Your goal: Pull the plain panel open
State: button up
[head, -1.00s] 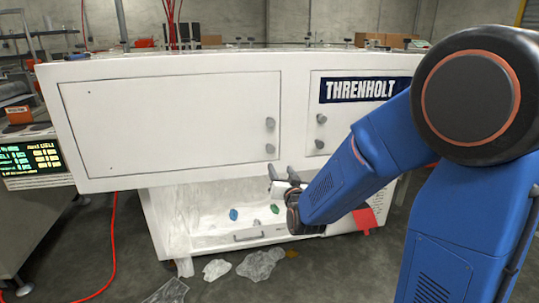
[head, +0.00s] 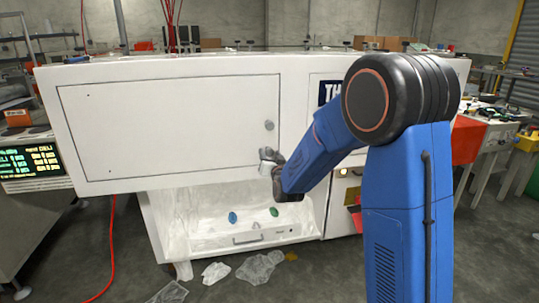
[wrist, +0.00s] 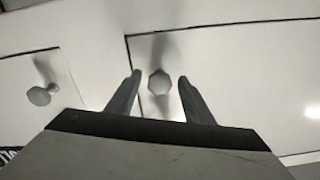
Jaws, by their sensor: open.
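The plain panel (head: 165,130) is a large white door on the front of the white machine. It looks shut. An upper grey knob (head: 269,125) shows near its right edge. In the wrist view the open fingers of my gripper (wrist: 159,76) stand on either side of a grey knob (wrist: 159,82) on the plain panel (wrist: 235,75). I cannot tell whether they touch it.
A second panel with a dark name sign (head: 326,94) is to the right, mostly behind my arm; its knob (wrist: 40,96) shows in the wrist view. Below is an open bay with a drawer handle (head: 247,239). Crumpled plastic film (head: 260,267) lies on the floor.

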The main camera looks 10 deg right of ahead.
jog(key=shift+w, duration=0.8)
grip_shut()
